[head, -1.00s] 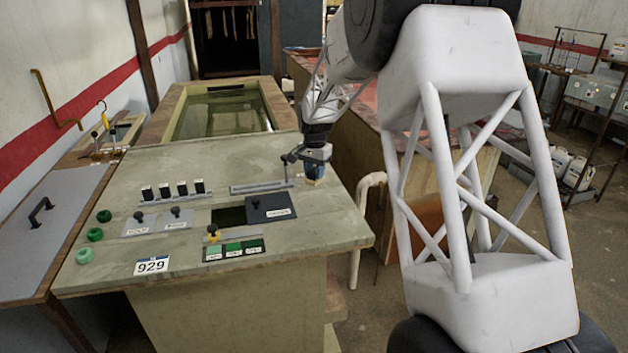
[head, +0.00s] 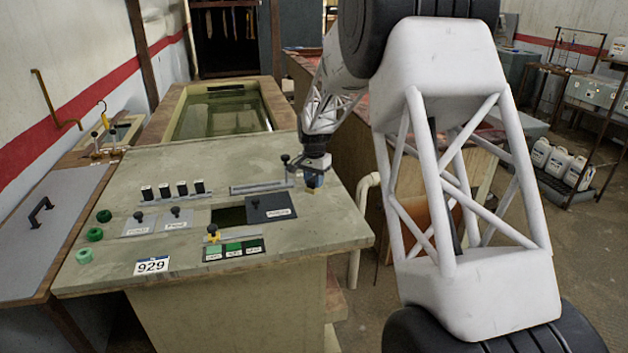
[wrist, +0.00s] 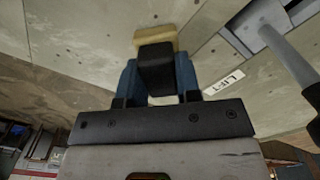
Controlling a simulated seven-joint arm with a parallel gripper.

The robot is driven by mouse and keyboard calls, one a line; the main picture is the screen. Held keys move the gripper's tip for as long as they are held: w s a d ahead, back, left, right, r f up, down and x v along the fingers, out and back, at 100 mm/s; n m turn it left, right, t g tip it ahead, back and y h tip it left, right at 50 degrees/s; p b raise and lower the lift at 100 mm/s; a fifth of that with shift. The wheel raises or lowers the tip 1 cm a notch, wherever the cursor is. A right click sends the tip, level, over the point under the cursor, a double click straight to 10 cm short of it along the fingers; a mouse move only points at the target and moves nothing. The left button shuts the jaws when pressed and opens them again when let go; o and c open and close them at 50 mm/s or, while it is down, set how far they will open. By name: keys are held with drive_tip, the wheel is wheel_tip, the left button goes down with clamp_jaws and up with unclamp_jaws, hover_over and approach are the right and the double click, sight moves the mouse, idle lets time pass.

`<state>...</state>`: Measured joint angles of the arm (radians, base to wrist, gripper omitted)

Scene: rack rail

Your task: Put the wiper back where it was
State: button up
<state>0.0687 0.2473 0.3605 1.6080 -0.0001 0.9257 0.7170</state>
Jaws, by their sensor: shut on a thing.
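My gripper (wrist: 158,82) has blue fingers and is shut on the wiper (wrist: 155,64), a black block with a tan strip at its far end. In the head view my gripper (head: 313,180) is low over the right side of the control panel top (head: 330,225), just right of the slotted rail (head: 262,187). The wiper is small and mostly hidden by the gripper there. I cannot tell whether it touches the panel.
A lever (head: 286,160) stands at the rail's right end, close beside my gripper; in the wrist view its grey rod (wrist: 285,50) is near a "LIFT" label (wrist: 222,84). A dark grey plate (head: 268,208) with a knob lies in front. A liquid-filled tank (head: 222,115) is behind.

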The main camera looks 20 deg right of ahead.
drive_tip(key=o, duration=0.9)
drive_tip(key=shift+f, duration=0.1)
wheel_tip(320, 180, up, 12)
drive_tip(key=shift+r, duration=0.15)
idle(0.8)
